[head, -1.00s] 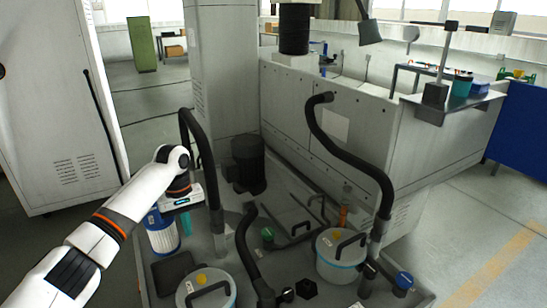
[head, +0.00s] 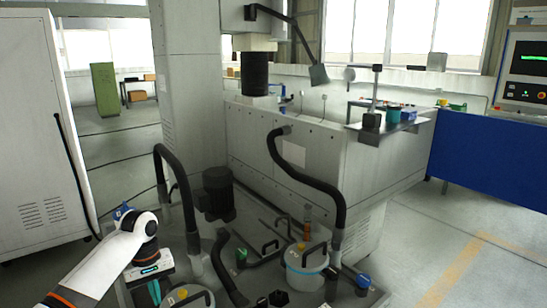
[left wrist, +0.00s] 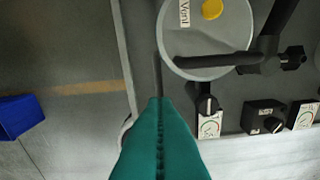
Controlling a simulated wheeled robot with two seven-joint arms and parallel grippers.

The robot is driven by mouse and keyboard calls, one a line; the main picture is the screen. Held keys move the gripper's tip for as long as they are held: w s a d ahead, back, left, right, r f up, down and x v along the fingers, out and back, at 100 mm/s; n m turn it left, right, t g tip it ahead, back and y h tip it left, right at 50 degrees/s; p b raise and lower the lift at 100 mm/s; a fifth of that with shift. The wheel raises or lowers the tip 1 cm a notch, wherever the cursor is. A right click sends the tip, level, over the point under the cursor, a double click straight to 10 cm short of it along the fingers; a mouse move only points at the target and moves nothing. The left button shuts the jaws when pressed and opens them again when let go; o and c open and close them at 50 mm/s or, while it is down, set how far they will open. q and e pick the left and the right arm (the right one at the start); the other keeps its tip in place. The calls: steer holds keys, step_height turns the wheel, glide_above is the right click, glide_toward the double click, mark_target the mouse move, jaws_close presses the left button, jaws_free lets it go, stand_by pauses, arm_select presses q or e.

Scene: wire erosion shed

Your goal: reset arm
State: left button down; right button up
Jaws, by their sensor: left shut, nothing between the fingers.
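My left gripper (head: 155,291) is at the lower left of the head view, pointing down over the near left part of the grey tray. Its teal fingers are shut together with nothing between them. They also show in the left wrist view (left wrist: 160,102), reaching up from the bottom edge beside a round grey lid (left wrist: 212,52) with a yellow cap. I cannot tell whether the fingertips touch the black handle bar there. My white left arm (head: 95,268) comes in from the lower left. My right gripper is not in view.
A lidded canister (head: 305,277), black hoses (head: 310,182) and a dark motor (head: 216,194) crowd the tray. A white cabinet (head: 40,140) stands left, and a grey machine (head: 300,150) behind. Black knobs (left wrist: 265,117) show in the wrist view. Floor at right (head: 480,230) is clear.

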arm_select(q)
steer(key=s+d+f+m+t+h, duration=0.15)
steer(key=s+d+f+m, duration=0.55)
steer(key=s+d+f, duration=0.75)
steer(key=s+a+r+m+t+y, duration=0.1)
steer(key=s+a+r, duration=0.15)
steer(key=s, duration=0.75)
steer(key=s+a+r+t+y, duration=0.15)
steer(key=s+a, duration=0.25)
steer(key=s, duration=0.7)
step_height(320, 180, down, 27)
steer(key=g, duration=0.1)
steer(key=s+a+f+g, duration=0.1)
steer(key=s+a+f, duration=0.1)
steer(key=s+f, duration=1.3)
steer(key=shift+s+a+f+m, duration=0.35)
steer(key=shift+s+m, duration=0.05)
steer(key=shift+s, duration=0.55)
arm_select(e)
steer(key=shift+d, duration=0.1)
